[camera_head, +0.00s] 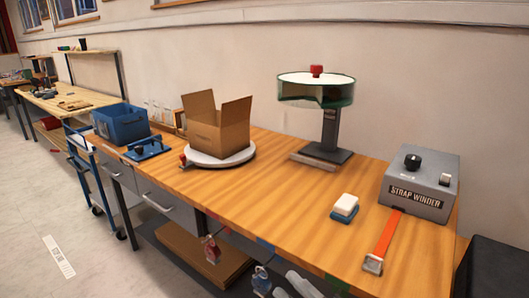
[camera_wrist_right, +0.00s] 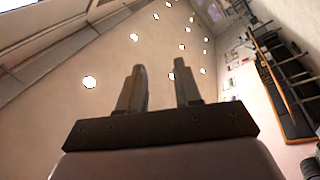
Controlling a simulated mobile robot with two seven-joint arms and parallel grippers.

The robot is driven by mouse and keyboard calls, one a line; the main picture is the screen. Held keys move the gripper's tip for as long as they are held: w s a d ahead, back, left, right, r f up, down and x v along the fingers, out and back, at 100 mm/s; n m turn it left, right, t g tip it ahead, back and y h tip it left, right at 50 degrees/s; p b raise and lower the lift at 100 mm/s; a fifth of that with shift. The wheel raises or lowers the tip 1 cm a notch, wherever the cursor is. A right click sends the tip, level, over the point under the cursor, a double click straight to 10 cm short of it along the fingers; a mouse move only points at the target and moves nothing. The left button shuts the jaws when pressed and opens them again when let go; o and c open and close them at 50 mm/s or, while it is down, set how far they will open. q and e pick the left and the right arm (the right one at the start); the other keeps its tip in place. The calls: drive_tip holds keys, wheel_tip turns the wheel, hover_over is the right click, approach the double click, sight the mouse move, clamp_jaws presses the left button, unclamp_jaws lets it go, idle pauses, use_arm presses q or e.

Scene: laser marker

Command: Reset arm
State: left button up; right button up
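My right gripper (camera_wrist_right: 160,80) shows in the right wrist view. Its two dark fingers stand apart with nothing between them, so it is open and empty. Behind them are a pale surface with bright round lights, and the room at a steep tilt; no object is near the fingertips. In the head view, pale grey parts at the bottom edge below the bench may be mine, but I cannot make out fingers there. My left gripper is not in view.
The wooden workbench (camera_head: 290,212) holds an open cardboard box (camera_head: 220,130) on a round turntable, a green-rimmed round stand (camera_head: 328,130), a white-and-blue block (camera_head: 345,207) and a grey strap winder (camera_head: 420,187) with an orange strap. A blue bin (camera_head: 121,124) stands left. The bench's front middle is clear.

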drive_tip(key=s+d+f+m+g+h, duration=0.2)
drive_tip(key=s+d+f+m+h, duration=0.4)
drive_tip(key=s+d+f+m, duration=0.1)
drive_tip(key=s+d+f+m+g+h, duration=0.2)
drive_tip(key=s+d+f+m+h, duration=0.5)
drive_tip(key=f+m, duration=0.3)
wheel_tip(320, 180, down, 4)
drive_tip(key=shift+s+d+r+m, duration=0.1)
drive_tip(key=shift+s+d+m, duration=0.4)
drive_tip(key=shift+s, duration=0.35)
idle(0.9)
